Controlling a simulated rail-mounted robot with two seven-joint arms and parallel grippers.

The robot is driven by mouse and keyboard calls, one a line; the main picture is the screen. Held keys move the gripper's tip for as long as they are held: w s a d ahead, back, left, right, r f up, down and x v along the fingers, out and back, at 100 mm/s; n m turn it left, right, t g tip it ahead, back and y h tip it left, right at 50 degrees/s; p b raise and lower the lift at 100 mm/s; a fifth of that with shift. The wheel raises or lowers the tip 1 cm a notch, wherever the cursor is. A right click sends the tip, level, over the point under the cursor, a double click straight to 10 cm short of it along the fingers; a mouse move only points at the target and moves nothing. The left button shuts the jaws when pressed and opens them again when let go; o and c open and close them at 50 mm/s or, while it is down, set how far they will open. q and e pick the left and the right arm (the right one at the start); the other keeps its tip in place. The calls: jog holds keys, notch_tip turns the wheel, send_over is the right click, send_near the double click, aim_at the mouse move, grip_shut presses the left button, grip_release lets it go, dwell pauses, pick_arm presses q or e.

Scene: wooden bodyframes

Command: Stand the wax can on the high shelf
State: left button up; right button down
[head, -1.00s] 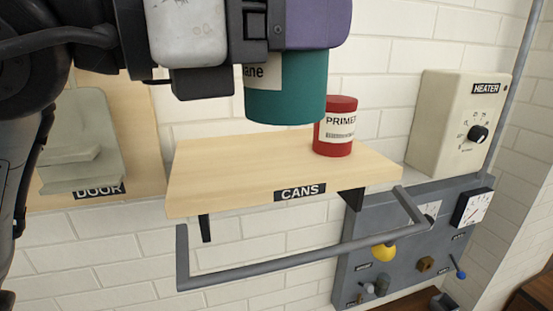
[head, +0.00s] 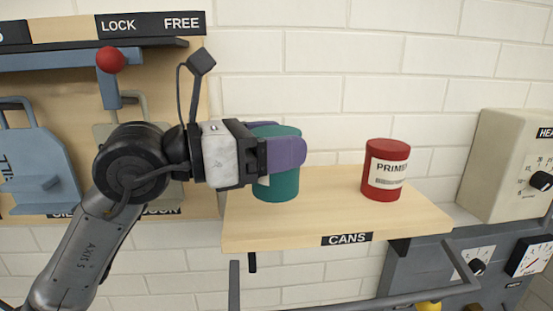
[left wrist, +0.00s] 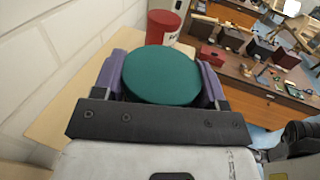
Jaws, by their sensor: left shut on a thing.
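A teal can (head: 285,186) is upright at the left part of the wooden shelf board marked CANS (head: 320,205). My left gripper (head: 284,148) comes in from the left, its purple fingers shut around the can's upper part. In the left wrist view the teal can's round top (left wrist: 162,75) sits between both fingers. Its label is mostly hidden now, and I see no word "wax". The can's base appears over the board; I cannot tell if it touches. My right gripper is not in view.
A red PRIMER can (head: 385,170) stands on the same board to the right, apart from the teal can. A grey rail (head: 370,300) runs below the board's front. A heater box (head: 510,165) is at the right. Board between the cans is clear.

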aim_at(282, 187)
pick_arm(q)
notch_tip(282, 187, down, 3)
jog(key=shift+r+p, duration=0.1)
jog(key=shift+p, duration=0.3)
jog(key=shift+f, duration=0.3)
jog(key=o, duration=0.6)
jog(key=shift+f, duration=0.1)
jog(key=o, duration=0.5)
